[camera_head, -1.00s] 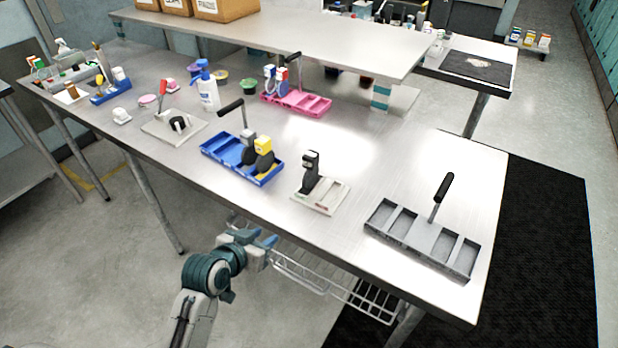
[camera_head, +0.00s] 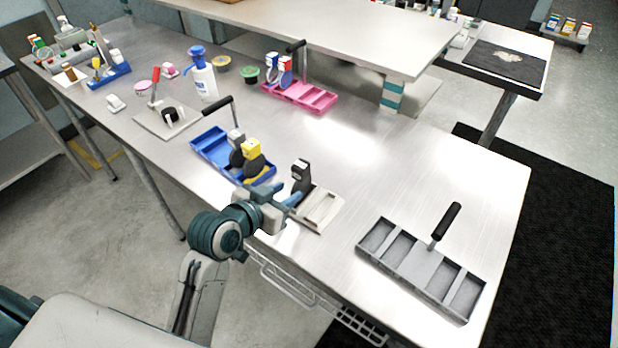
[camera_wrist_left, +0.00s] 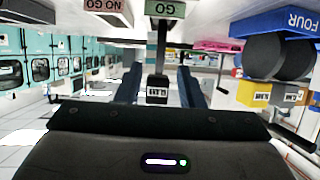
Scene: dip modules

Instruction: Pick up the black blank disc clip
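The black blank disc clip (camera_head: 300,176) stands upright at the left end of a small beige tray (camera_head: 324,211) near the table's front edge. My left gripper (camera_head: 284,203) is at the table edge, just in front of the clip. The wrist view is upside down. In it my left gripper (camera_wrist_left: 160,92) has its two dark blue fingers apart, with the labelled head of the black clip (camera_wrist_left: 158,88) showing between them. I cannot tell whether the fingers touch it. The clip's lower part is partly hidden by the gripper in the head view. My right gripper is not in view.
A blue tray (camera_head: 207,146) with a grey and a yellow disc clip stands close to the left. A grey compartment tray (camera_head: 380,234) with an upright black handle is to the right. A pink tray (camera_head: 318,103) is farther back. The table's middle right is clear.

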